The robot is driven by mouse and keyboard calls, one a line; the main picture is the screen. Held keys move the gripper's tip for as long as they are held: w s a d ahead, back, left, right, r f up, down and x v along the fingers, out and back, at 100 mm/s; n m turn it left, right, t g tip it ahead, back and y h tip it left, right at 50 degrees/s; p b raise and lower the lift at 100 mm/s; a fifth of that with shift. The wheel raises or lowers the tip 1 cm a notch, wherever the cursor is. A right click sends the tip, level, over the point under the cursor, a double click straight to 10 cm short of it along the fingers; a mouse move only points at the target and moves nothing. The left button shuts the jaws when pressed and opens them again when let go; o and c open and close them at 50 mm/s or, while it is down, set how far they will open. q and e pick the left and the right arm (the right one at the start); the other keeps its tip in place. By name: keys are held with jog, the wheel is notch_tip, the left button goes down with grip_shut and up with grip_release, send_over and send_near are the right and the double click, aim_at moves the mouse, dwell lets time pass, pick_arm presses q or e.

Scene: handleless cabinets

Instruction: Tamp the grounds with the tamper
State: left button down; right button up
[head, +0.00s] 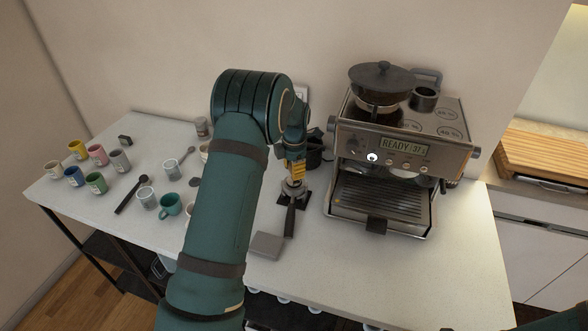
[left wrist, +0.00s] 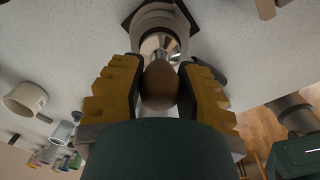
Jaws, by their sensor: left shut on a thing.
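The tamper (left wrist: 160,84) has a brown rounded handle and a shiny metal lower part. In the left wrist view its handle sits between the yellow fingers of my left gripper (left wrist: 160,90), which is shut on it. The gripper also shows in the head view (head: 295,170), pointing down left of the coffee machine. The tamper's metal end is at the round metal portafilter (head: 293,189), which rests on a dark stand with its black handle (head: 290,220) toward the front. The grounds are hidden, so I cannot tell how deep the tamper sits. My right gripper is not in view.
The coffee machine (head: 401,150), its display reading READY, stands close on the right. Several coloured cups (head: 96,154) and a black-handled tool (head: 131,194) are on the table's left. A grey block (head: 267,244) lies near the front edge. The table's right front is clear.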

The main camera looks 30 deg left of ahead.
pick_arm(q)
jog(key=shift+w+r+p, duration=0.1)
jog(key=shift+r+p, duration=0.95)
jog(key=shift+r, duration=1.9)
